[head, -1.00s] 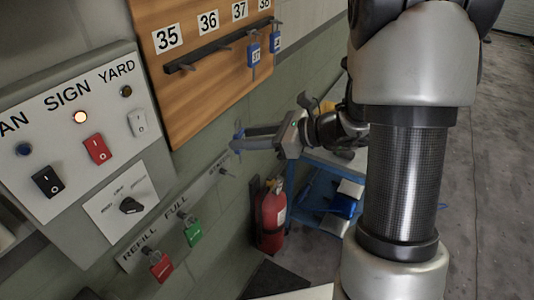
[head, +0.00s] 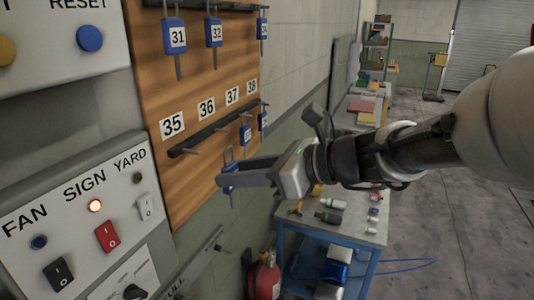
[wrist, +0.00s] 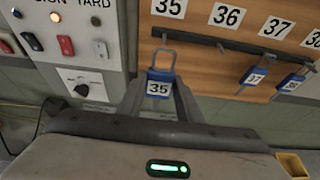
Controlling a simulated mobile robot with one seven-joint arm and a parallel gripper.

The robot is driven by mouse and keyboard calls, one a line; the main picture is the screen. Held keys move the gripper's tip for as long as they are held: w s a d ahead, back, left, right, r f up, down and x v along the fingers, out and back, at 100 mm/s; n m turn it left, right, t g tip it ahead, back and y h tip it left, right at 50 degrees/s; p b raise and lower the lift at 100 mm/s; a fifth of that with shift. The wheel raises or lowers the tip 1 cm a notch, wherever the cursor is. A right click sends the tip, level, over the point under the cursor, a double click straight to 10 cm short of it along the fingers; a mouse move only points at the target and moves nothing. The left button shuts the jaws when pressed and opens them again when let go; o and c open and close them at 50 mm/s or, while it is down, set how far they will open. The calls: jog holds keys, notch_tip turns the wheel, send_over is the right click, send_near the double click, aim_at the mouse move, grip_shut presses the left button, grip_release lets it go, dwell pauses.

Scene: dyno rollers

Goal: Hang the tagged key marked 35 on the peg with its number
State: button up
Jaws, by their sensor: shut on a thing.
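The blue tagged key marked 35 (wrist: 159,86) is between the fingertips of my gripper (wrist: 160,97), its wire loop pointing up and its number facing the wrist camera. In the head view my gripper (head: 230,180) is shut on the blue key (head: 229,170) in front of the board, below the lower peg rail. The peg under the 35 label (head: 172,125) is empty and up to the left of the key. In the wrist view the loop shows just below the dark peg rail (wrist: 215,41). I cannot tell how far the loop is from the board.
Keys 37 (wrist: 254,78) and 38 (wrist: 291,83) hang on the rail to the right. Keys 31 (head: 176,38) and 32 (head: 214,32) hang above. A switch panel (head: 75,222) stands to the left. A blue cart (head: 372,236) is below right.

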jog(key=shift+a+r+b+x, duration=0.1)
jog(key=shift+r+b+x, duration=0.2)
jog(key=shift+x, duration=1.25)
jog(key=shift+a+r+b+x, duration=0.1)
jog(key=shift+r+b+x, duration=0.25)
jog(key=shift+x, duration=1.15)
jog(key=shift+a+r+b+x, duration=0.15)
jog(key=shift+b+x, duration=0.3)
jog(key=shift+x, duration=1.1)
jog(key=shift+w, duration=0.1)
jog(key=o, duration=1.1)
jog(key=shift+d, duration=0.1)
